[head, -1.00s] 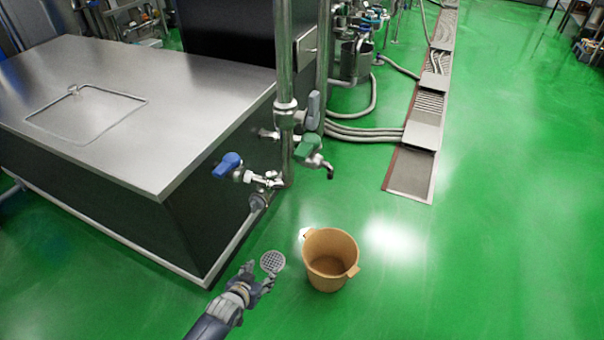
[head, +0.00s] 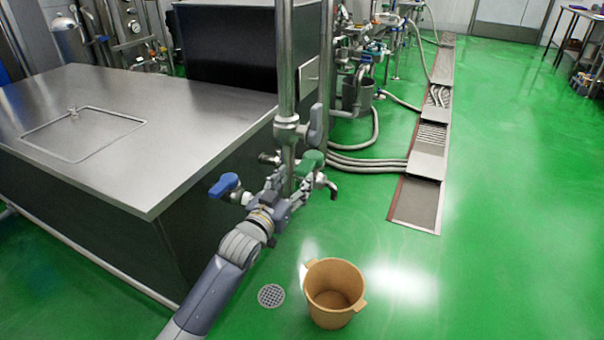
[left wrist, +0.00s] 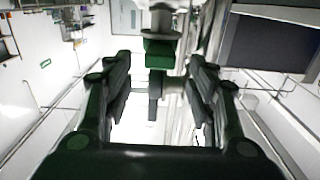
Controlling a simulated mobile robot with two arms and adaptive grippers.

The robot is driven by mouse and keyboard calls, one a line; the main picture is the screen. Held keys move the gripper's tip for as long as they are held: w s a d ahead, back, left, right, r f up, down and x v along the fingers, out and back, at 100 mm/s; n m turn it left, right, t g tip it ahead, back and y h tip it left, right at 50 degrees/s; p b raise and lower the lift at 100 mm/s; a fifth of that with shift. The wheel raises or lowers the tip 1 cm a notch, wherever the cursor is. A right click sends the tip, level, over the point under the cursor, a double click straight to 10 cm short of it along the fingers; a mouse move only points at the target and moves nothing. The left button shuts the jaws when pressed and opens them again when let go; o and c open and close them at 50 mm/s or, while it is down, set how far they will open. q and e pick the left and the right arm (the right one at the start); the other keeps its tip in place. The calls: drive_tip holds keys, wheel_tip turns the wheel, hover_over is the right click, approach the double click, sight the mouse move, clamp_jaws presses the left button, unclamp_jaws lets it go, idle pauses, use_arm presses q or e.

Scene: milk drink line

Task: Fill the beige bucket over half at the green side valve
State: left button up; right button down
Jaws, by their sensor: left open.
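The beige bucket (head: 332,314) stands upright on the green floor, and I see no liquid in it. The green side valve (head: 311,159) is on the vertical steel pipe, with its short spout (head: 331,188) pointing down above and behind the bucket in the picture. My left gripper (head: 296,182) is open and empty, just below and left of the green handle. In the left wrist view the green handle (left wrist: 160,52) shows ahead between the open fingers (left wrist: 159,88). I cannot tell whether they touch it. My right gripper is not in view.
A blue-handled valve (head: 225,184) sits left of my left gripper. A steel-topped tank (head: 170,140) fills the left side. A round floor drain (head: 271,295) lies left of the bucket. Hoses (head: 368,162) run to a floor channel (head: 415,205).

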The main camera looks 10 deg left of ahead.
sight(300, 173)
use_arm(q)
drive_tip(key=shift+b+x, duration=0.4)
drive_tip(key=shift+x, duration=2.25)
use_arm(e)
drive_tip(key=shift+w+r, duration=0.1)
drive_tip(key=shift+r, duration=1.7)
use_arm(q)
clamp_jaws()
